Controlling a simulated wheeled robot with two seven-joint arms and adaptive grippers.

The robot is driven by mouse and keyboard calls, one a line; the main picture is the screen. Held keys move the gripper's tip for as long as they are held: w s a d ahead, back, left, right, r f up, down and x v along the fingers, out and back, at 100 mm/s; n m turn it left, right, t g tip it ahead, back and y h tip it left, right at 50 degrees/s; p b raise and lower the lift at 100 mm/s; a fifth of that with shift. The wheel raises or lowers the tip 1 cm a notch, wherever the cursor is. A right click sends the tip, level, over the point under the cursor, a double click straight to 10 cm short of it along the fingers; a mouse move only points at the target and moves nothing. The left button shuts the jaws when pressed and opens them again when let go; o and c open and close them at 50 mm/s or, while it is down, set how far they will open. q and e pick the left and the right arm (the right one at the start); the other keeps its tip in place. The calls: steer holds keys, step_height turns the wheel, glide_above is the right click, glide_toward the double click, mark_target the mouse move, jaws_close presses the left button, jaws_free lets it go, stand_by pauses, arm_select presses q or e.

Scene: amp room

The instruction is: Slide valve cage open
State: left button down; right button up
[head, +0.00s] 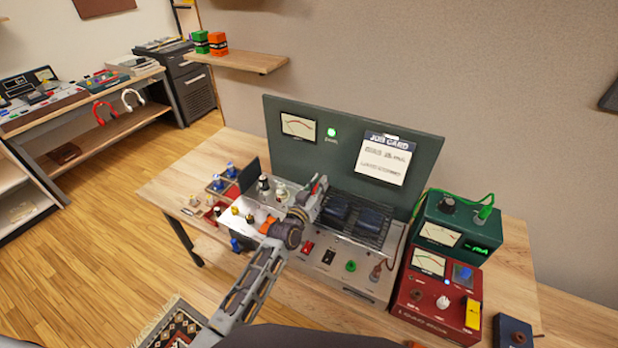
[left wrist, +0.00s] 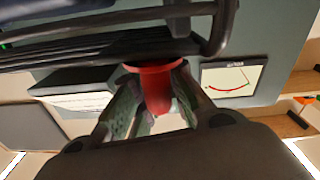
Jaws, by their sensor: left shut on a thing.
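The valve cage (head: 368,233) is a dark frame of bars on the amplifier (head: 335,262), below the upright green back panel, with two dark blue blocks in or behind it. In the left wrist view its dark bars (left wrist: 90,48) run across the top. My left gripper (head: 318,187) is at the cage's left end in the head view. In the left wrist view, the gripper (left wrist: 155,108) is shut on a red handle (left wrist: 157,88) beside the bars. The fingers hide the handle's sides. In the head view my wrist hides part of the amplifier's top. My right gripper is not in view.
The green panel (head: 430,155) with a meter, green lamp and job card (head: 385,158) stands behind. Valves (head: 264,185) stand left of my wrist. A red box (head: 437,295) and green box (head: 458,235) stand right.

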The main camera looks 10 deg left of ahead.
arm_select(q)
steer(key=shift+s+d+r, duration=0.15)
steer(key=shift+s+d, duration=0.05)
steer(key=shift+d, duration=0.5)
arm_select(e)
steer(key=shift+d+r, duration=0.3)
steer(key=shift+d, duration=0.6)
